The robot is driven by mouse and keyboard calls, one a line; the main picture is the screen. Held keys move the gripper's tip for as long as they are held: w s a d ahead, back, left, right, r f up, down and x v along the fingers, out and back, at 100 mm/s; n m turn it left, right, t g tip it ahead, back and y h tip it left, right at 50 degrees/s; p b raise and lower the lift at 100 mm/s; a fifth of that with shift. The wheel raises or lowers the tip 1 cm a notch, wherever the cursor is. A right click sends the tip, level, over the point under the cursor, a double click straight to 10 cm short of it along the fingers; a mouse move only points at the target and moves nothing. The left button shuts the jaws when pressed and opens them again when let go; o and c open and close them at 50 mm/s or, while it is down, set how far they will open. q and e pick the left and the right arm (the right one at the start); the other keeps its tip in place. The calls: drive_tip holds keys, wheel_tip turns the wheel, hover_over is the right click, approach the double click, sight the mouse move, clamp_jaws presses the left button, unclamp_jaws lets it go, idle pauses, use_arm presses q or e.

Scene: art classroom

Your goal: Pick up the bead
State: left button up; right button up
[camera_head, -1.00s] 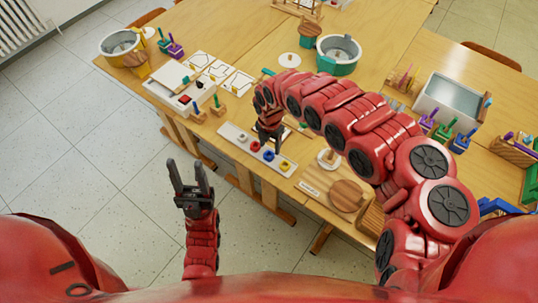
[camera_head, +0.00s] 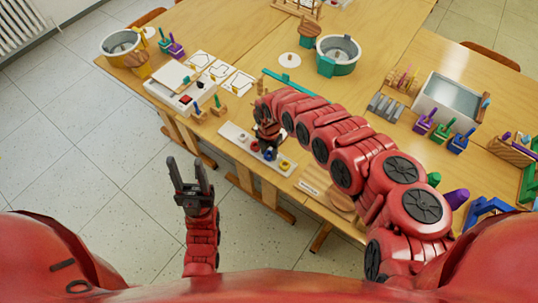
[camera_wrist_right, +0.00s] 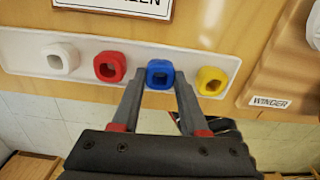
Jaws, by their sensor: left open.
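Four-sided looking beads with holes sit in a row on a long white tray (camera_wrist_right: 215,52): white (camera_wrist_right: 60,59), red (camera_wrist_right: 110,67), blue (camera_wrist_right: 159,74) and yellow (camera_wrist_right: 211,81) in the right wrist view. My right gripper (camera_wrist_right: 160,84) is open, its fingertips apart on either side of the blue bead's near part, with small gaps showing. In the head view the tray (camera_head: 228,130) lies along the table's near edge, and the right gripper partly hides it. My left gripper (camera_head: 187,168) is open and empty, over the floor, away from the table.
The wooden table (camera_head: 225,40) also holds a white box (camera_head: 178,97), a yellow pot (camera_head: 121,42), a teal pot (camera_head: 338,55) and a grey bin (camera_head: 452,97). A labelled wooden block (camera_wrist_right: 290,70) stands close to the tray's right end. Floor lies beyond the near edge.

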clamp_jaws()
drive_tip(key=shift+r, duration=0.7)
wheel_tip(320, 180, up, 2)
drive_tip(key=shift+s+r+b, duration=0.1)
drive_tip(key=shift+r+b, duration=0.1)
drive_tip(key=shift+b, duration=0.4)
drive_tip(key=s, duration=0.1)
drive_tip(key=s+a, duration=0.1)
drive_tip(key=s, duration=0.3)
drive_tip(key=shift+a+r, duration=0.2)
drive_tip(key=shift+a, duration=0.15)
drive_tip(key=s+a+p, duration=0.4)
drive_tip(key=s+p, duration=0.3)
drive_tip(key=s, duration=0.2)
drive_tip(key=shift+s+r, duration=0.4)
